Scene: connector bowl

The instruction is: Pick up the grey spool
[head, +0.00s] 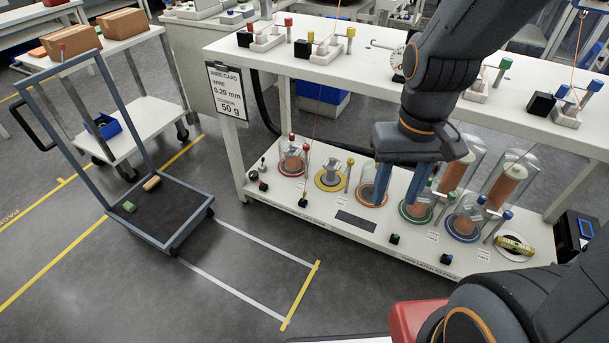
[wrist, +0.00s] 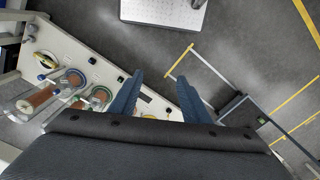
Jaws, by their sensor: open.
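A small grey, blocky metallic piece (head: 331,168) stands in the yellow ring (head: 322,184) on the lower shelf in the head view. It may be the grey spool, but it is too small to be sure. The yellow ring also shows in part in the wrist view (wrist: 149,116), low between the fingers. My gripper (head: 402,187) is above the shelf in the head view, to the right of the grey piece and in front of the orange ring and green-ringed station. In the wrist view my gripper (wrist: 160,95) has its two blue-grey fingers wide apart with nothing between them.
Copper spools in clear covers (head: 503,185) stand at the right of the lower shelf (head: 352,219). A yellow-wound spool (head: 514,245) lies at its right end. The upper shelf (head: 330,70) holds several clamps. A dark cart (head: 165,210) stands left; the floor between is clear.

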